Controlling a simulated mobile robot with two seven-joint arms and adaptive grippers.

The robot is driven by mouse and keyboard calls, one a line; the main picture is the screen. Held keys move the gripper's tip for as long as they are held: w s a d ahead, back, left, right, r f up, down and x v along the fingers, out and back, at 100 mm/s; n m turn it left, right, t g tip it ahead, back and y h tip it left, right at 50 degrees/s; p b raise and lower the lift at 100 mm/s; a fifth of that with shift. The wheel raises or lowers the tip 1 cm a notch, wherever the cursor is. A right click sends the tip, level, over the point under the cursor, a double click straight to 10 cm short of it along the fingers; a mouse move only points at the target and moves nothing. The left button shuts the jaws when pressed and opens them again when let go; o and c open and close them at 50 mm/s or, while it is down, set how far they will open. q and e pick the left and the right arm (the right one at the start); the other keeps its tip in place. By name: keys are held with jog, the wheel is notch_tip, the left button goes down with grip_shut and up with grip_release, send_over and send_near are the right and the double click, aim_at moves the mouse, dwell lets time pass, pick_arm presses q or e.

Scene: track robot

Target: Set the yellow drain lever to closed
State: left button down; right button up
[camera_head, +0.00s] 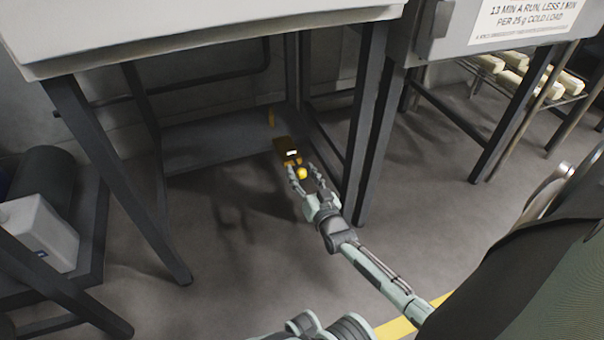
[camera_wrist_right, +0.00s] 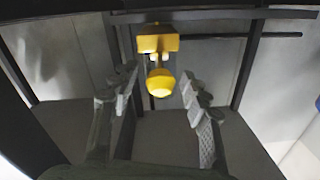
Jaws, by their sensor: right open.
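The yellow drain lever (camera_head: 301,173) ends in a round yellow knob and shows low under the grey cabinet in the head view. In the right wrist view its knob (camera_wrist_right: 160,82) hangs in front of a yellow valve body (camera_wrist_right: 157,38). The valve body also shows in the head view as a brownish-yellow block (camera_head: 287,149). My right gripper (camera_head: 303,176) is open, with one finger on either side of the knob. In the right wrist view the fingers (camera_wrist_right: 155,92) appear apart from the knob. I cannot tell the lever's exact angle.
The grey cabinet (camera_head: 200,38) stands on dark legs (camera_head: 370,120) around my right arm's reach. A lower shelf (camera_head: 225,138) lies behind the valve. A white container (camera_head: 38,235) stands at left. A rack with pale bars (camera_head: 540,75) is at right. Floor in front is clear.

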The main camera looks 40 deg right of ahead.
jog(key=shift+c, duration=0.5)
grip_shut()
